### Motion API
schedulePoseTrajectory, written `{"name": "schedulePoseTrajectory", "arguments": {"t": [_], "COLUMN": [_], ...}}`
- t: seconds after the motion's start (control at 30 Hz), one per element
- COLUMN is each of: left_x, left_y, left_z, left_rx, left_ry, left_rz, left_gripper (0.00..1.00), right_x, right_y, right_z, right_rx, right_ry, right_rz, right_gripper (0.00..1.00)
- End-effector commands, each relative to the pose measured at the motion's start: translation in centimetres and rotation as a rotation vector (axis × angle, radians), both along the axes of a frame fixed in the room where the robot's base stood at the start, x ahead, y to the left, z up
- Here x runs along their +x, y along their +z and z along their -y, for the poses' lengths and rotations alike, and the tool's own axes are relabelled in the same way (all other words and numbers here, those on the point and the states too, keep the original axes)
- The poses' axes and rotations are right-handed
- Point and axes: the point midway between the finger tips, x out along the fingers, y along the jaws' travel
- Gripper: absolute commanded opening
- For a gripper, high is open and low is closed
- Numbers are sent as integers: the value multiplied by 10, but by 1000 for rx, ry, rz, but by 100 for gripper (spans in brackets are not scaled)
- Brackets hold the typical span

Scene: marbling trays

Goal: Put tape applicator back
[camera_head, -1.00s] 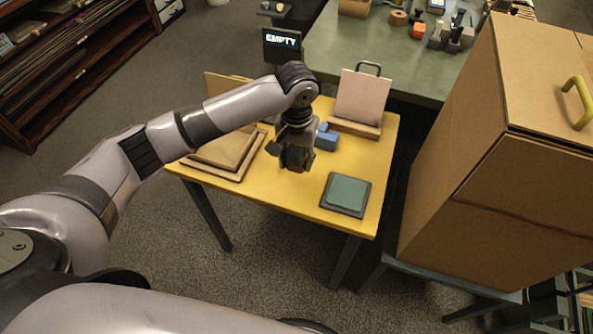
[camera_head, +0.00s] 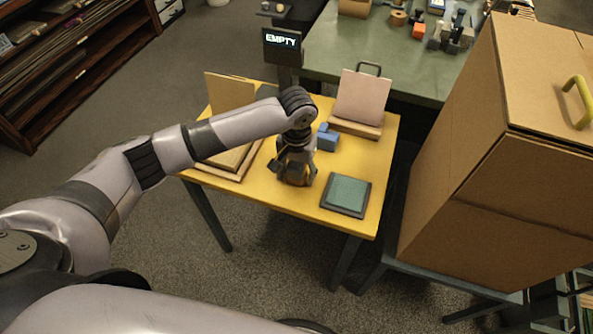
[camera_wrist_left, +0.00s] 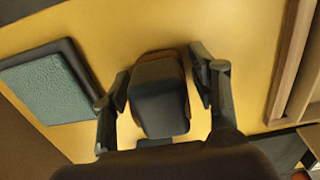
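A dark, blocky thing with orange-brown sides, likely the tape applicator (camera_wrist_left: 160,95), is on the yellow table (camera_head: 366,150). In the left wrist view it is between the two fingers of my left gripper (camera_wrist_left: 160,64). Narrow gaps show on both sides, so the fingers look open around it and not closed on it. In the head view my left gripper (camera_head: 295,178) points down near the table's front middle and hides most of the applicator. My right gripper is out of view.
A teal pad in a dark tray (camera_head: 346,193) lies right of the gripper. A blue block (camera_head: 327,138) and a tilted pink board (camera_head: 362,97) stand behind. Wooden frames (camera_head: 236,166) lie left. A large cardboard box (camera_head: 480,200) stands right. A sign (camera_head: 283,40) reads EMPTY.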

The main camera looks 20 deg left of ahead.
Motion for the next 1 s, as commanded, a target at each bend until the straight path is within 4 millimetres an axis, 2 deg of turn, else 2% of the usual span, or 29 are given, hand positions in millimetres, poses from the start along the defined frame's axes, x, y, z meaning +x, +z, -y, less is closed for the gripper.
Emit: {"name": "schedulePoseTrajectory", "arguments": {"t": [0.37,0.47,0.57,0.8,1.0], "left_x": [0,0,1,1,1], "left_y": [1,10,26,79,111], "left_z": [0,0,0,1,1], "left_rx": [0,-1,-2,-2,-1], "left_ry": [0,0,0,-1,0], "left_rz": [1,2,3,4,2], "left_gripper": [61,61,61,61,61], "right_x": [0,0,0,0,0], "right_y": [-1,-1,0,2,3], "right_z": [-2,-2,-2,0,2], "right_rx": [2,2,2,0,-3], "right_ry": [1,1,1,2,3], "right_rz": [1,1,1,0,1], "right_gripper": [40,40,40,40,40]}}
